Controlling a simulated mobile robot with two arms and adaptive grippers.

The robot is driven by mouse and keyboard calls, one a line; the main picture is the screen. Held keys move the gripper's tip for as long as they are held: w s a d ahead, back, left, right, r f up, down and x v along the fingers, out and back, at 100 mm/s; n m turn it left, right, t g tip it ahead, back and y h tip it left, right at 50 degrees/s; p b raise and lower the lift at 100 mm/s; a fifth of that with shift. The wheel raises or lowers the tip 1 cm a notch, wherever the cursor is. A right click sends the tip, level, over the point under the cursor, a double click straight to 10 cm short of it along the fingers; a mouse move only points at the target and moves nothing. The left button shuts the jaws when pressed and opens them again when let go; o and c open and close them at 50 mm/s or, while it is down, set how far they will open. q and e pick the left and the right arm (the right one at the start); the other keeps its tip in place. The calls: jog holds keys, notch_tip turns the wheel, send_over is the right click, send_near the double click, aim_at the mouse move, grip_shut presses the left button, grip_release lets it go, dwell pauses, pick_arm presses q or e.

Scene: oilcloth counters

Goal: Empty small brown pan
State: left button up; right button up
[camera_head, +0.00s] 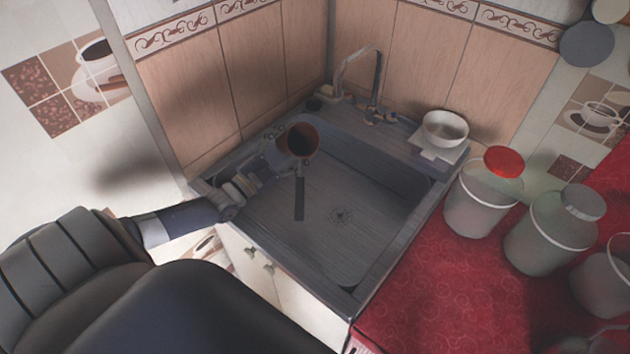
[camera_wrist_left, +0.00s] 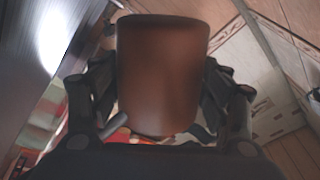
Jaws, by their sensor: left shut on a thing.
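The small brown pan (camera_head: 303,139) is over the left part of the sink (camera_head: 385,235), with its dark opening facing the head camera and its handle pointing down in the picture. My left gripper (camera_head: 281,148) is shut on the pan's body. In the left wrist view the brown pan (camera_wrist_left: 162,75) fills the space between the two dark fingers of my left gripper (camera_wrist_left: 160,100). What is inside the pan is too dark to tell. My right gripper is not in view.
A faucet (camera_head: 376,85) rises at the back of the sink. A white bowl (camera_head: 445,129) sits at its back right corner. Lidded jars (camera_head: 484,195) (camera_head: 555,225) stand on the red oilcloth (camera_head: 440,290) at right. The sink basin looks empty.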

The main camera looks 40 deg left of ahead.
pick_arm(q)
jog(key=shift+d+r+m+h, duration=0.1)
jog(key=shift+r+m+h, duration=0.3)
jog(key=shift+m, duration=0.6)
jog(key=shift+d+r+m+h+b, duration=0.1)
jog(key=shift+r+m+h+b, duration=0.2)
jog(key=shift+m, duration=0.35)
jog(key=shift+d+r+m+h+b, duration=0.1)
jog(key=shift+r+m+h+b, duration=0.2)
jog(key=shift+m, duration=0.35)
jog(key=shift+s+d+f+m+b, duration=0.2)
jog(key=shift+d+m+b, duration=0.2)
jog(key=shift+m, duration=0.2)
jog(key=shift+d+f+m+h, duration=0.1)
jog(key=shift+f+m+h, duration=0.2)
jog(key=shift+m, duration=0.2)
jog(key=shift+d+r+m+h, duration=0.15)
jog(key=shift+r+m+h, duration=0.2)
jog(key=shift+m, duration=0.75)
jog(key=shift+d+f+m+h, duration=0.1)
jog(key=shift+f+m+h, duration=0.3)
jog(key=shift+m, duration=0.5)
